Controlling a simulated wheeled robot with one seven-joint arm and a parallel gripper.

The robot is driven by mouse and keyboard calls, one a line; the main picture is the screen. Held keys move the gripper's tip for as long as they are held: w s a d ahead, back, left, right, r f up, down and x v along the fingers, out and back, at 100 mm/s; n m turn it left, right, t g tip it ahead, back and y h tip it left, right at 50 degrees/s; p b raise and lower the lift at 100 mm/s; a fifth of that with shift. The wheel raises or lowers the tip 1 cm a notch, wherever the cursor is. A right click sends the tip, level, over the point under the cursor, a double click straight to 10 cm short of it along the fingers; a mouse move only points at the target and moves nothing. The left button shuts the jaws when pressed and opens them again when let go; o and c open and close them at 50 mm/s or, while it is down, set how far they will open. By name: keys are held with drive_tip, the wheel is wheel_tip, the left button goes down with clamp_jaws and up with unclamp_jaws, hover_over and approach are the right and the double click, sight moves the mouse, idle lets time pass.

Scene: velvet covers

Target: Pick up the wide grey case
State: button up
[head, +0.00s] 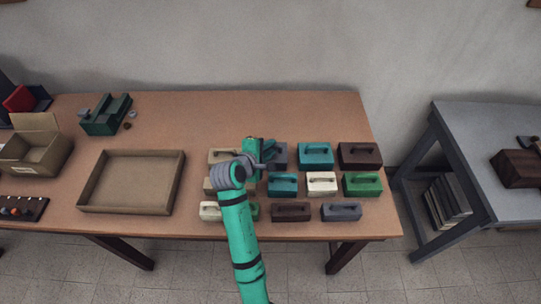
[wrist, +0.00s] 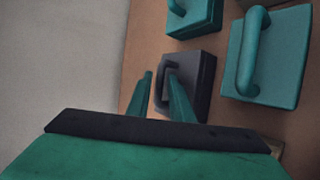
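The wide grey case (head: 281,158) is in the back row of cases on the brown table, partly hidden by my gripper in the head view. In the wrist view the dark grey case (wrist: 203,78) shows its top with a raised handle (wrist: 167,75). My gripper (head: 267,151) is over this case. In the wrist view my gripper's (wrist: 160,78) two green fingers are apart, with the handle showing near the gap between their tips. I cannot tell how deep the fingers reach around it.
A teal case (head: 315,155) stands to the right and another teal case (head: 283,185) in front. A smaller grey case (head: 341,212) is in the front row. An empty tray (head: 85,195) lies left. The table behind the cases is clear.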

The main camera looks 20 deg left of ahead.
drive_tip(key=shift+w, duration=0.1)
drive_tip(key=shift+c, duration=0.3)
clamp_jaws()
